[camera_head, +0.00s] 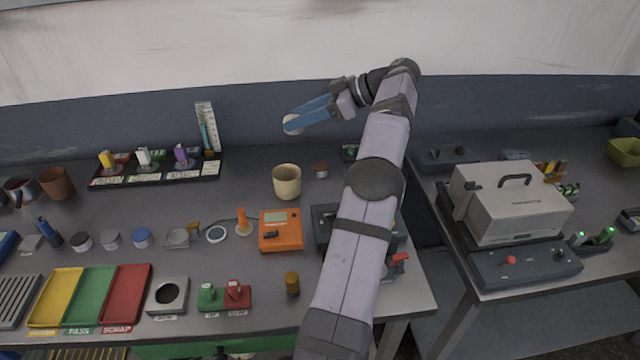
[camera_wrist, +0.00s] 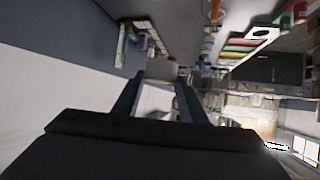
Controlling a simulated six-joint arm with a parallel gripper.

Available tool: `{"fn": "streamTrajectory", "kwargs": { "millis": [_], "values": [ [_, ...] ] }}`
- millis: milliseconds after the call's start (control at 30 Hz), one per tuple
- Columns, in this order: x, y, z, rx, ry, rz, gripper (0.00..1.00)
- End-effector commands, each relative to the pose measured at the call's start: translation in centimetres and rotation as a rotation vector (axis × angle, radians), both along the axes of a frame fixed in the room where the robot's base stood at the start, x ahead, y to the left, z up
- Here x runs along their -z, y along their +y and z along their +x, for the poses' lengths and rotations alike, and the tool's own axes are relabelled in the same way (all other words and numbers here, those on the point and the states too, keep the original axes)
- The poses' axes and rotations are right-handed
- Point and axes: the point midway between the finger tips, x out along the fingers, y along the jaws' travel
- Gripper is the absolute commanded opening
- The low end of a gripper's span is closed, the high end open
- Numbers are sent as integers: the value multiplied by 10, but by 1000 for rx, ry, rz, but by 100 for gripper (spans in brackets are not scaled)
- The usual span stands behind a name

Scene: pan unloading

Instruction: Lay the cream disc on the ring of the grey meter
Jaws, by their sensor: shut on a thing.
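My gripper (camera_head: 300,122) is raised above the back of the bench, its blue fingers pointing left. It is shut on the cream disc (camera_head: 290,125), which shows pale at the fingertips, partly covered by them. In the wrist view the two dark fingers (camera_wrist: 160,78) stand apart with a pale shape between their tips; I cannot tell whether this is the disc. A dark grey box (camera_head: 325,218), possibly the grey meter, stands right of the orange meter (camera_head: 281,238). My arm hides part of it, and I cannot make out its ring.
A cream cup (camera_head: 287,186) stands on the bench below my gripper. A black rack with coloured items (camera_head: 155,176) and an upright card (camera_head: 208,127) are at the back left. Coloured trays (camera_head: 90,297) lie at the front left. A large grey case (camera_head: 510,210) stands on the right bench.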

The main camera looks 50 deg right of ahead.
Motion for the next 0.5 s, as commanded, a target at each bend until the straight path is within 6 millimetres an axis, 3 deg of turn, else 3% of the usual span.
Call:
{"fn": "streamTrajectory", "kwargs": {
  "millis": [100, 267, 500],
  "values": [
    [-11, 12, 7, 16, -1, -3, 12],
    [-14, 18, 19, 98, -1, -2, 12],
    [17, 1, 27, 316, 0, 2, 12]
  ]
}}
